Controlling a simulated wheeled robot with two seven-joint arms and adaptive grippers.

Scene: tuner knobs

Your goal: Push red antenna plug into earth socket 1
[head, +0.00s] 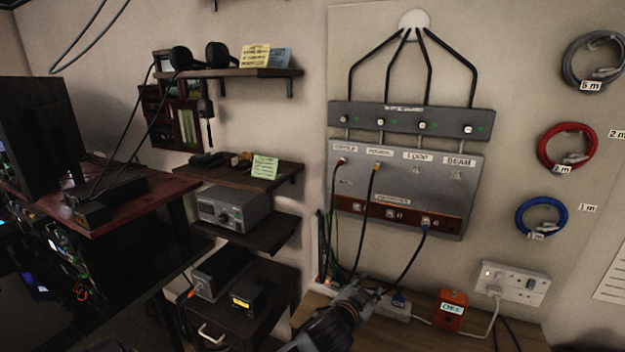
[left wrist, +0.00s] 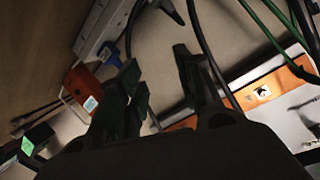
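The grey wall panel (head: 405,180) has a brown-orange strip (head: 345,203) along its lower edge with several sockets, one of them at the left (head: 356,207). A red plug (head: 340,161) with a dark cable sits in the panel's upper row at the far left. A yellow plug (head: 376,166) is beside it, and a blue plug (head: 426,225) is at the strip's right. My left gripper (head: 368,292) is below the panel, apart from the red plug. The left wrist view shows its fingers (left wrist: 157,68) apart with nothing held; a strip socket (left wrist: 262,93) shows beyond. My right gripper is not seen.
Several cables hang between the panel and the bench near my left gripper. A white power strip (head: 395,310), an orange box (head: 450,310) and a wall outlet (head: 515,283) are to the right. Shelves (head: 250,174) stand at the left.

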